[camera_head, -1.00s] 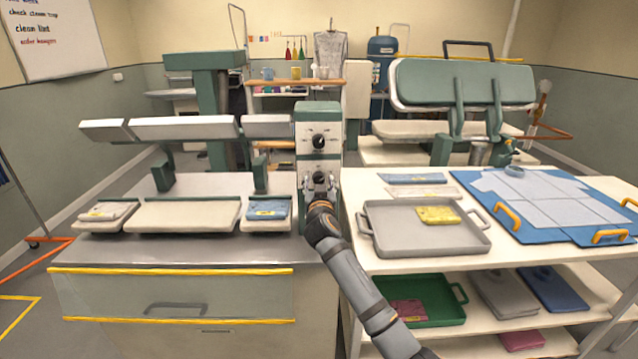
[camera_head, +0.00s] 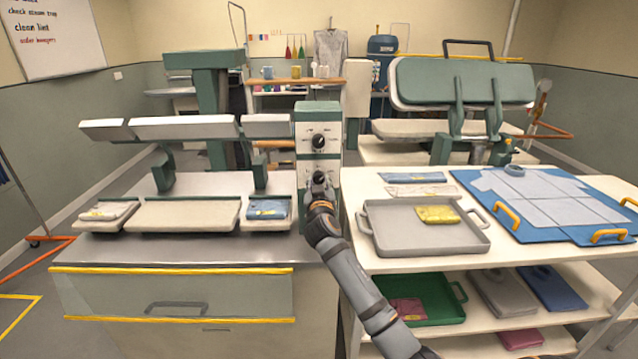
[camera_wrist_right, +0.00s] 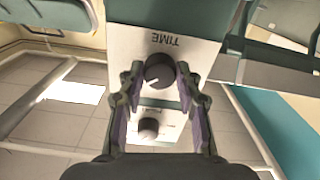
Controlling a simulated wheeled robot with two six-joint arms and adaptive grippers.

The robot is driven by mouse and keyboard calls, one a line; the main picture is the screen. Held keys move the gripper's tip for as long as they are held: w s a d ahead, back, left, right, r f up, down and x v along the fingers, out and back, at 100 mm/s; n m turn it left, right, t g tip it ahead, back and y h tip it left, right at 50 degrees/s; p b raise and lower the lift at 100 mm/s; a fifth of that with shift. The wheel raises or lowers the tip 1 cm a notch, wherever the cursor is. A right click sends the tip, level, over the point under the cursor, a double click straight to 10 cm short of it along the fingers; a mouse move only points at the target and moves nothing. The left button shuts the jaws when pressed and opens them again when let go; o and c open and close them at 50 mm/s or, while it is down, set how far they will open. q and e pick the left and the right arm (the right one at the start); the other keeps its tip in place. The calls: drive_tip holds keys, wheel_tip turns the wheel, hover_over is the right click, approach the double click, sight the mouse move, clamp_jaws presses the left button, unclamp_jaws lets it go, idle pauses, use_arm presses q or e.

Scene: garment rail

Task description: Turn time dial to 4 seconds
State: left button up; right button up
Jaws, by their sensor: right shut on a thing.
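The time dial (camera_wrist_right: 160,68) is a dark round knob on a white panel marked TIME. The lettering is upside down in the right wrist view. A white pointer mark shows on the knob, toward the lower left there. My right gripper (camera_wrist_right: 160,78) has a finger on each side of this knob and is shut on it. In the head view the right gripper (camera_head: 319,185) is at the lower knob of the green and white control box (camera_head: 319,118), largely covering that knob. My left gripper is not in view.
A second dark knob (camera_head: 319,141) sits above on the same box. A press with pale pads (camera_head: 184,215) stands at left. A shelf with a grey tray (camera_head: 385,240) and a blue board (camera_head: 482,205) is at right, close to my right arm.

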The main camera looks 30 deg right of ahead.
drive_tip(key=n+p, duration=0.2)
drive_tip(key=n, duration=0.3)
drive_tip(key=shift+r+n, duration=0.1)
drive_tip(key=shift+n, duration=0.2)
drive_tip(key=n+p, duration=0.2)
drive_tip(key=n, duration=0.3)
drive_tip(key=shift+d+p, duration=0.1)
drive_tip(key=shift+p, duration=0.3)
drive_tip(key=n+p, duration=0.3)
drive_tip(key=n, duration=0.2)
drive_tip(key=shift+n, duration=0.4)
drive_tip(key=n+p, duration=0.2)
drive_tip(key=n, duration=0.1)
drive_tip(key=shift+n, duration=0.4)
drive_tip(key=shift+n+p, duration=0.55)
drive_tip(key=shift+n, duration=0.65)
drive_tip(key=o, duration=1.2)
drive_tip(key=shift+c, duration=0.2)
